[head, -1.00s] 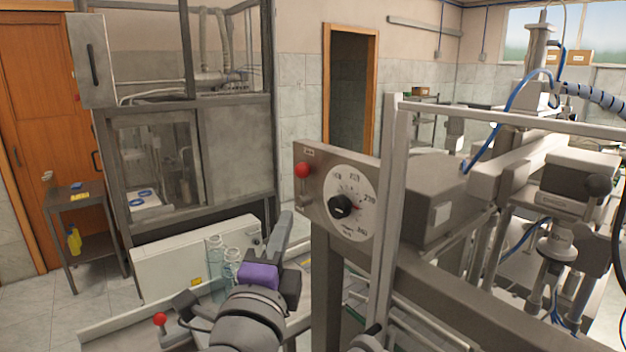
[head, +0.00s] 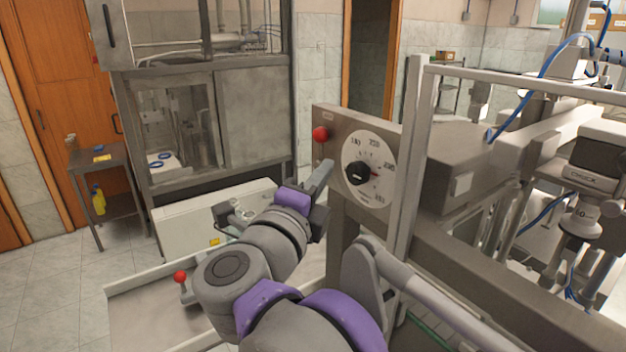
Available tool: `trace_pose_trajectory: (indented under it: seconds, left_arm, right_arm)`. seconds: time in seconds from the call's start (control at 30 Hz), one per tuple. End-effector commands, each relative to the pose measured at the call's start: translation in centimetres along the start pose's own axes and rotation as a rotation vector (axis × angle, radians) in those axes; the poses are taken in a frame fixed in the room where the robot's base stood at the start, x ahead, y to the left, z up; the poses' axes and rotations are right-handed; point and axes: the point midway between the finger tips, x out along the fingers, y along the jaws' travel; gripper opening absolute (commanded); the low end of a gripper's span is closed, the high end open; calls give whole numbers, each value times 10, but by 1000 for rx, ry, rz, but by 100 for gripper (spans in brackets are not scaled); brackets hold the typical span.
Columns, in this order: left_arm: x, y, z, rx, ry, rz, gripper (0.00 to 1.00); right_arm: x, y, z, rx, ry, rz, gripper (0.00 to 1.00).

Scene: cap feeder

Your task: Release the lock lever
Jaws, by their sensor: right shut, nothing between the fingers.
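Two red-ball knobs are in the head view, and I cannot tell for sure which belongs to the lock lever. One red knob (head: 320,134) sits at the upper left of the dial panel (head: 338,116). The other red knob (head: 180,277) tops a short lever at the tray, lower left. My right gripper (head: 322,174) is shut and empty, its fingers pointing up just left of the dial (head: 368,172) and below the panel's red knob, with a gap to that knob. My left gripper is not in view.
A metal frame post (head: 412,150) stands right of the dial. Floor is open at far left.

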Motion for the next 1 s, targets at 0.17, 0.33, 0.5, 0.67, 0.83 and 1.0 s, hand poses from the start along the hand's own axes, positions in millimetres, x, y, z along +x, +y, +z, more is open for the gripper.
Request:
trace_pose_trajectory:
  seconds: [0.17, 0.33, 0.5, 0.67, 0.83, 1.0]
  left_arm:
    - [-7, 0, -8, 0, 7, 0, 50]
    - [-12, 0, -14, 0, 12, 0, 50]
    - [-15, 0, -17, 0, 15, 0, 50]
    - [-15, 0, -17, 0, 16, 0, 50]
    - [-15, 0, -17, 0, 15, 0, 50]
    - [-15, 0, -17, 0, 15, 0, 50]
  right_arm:
    - [41, -2, 0, -1, 5, -3, 0]
    - [62, -2, 16, 1, 0, -2, 0]
    - [71, -2, 26, 0, -1, -1, 0]
    - [73, 0, 29, 0, -1, -1, 0]
    - [73, 0, 29, 0, -1, -1, 0]
    - [73, -1, 28, -2, -1, 0, 0]
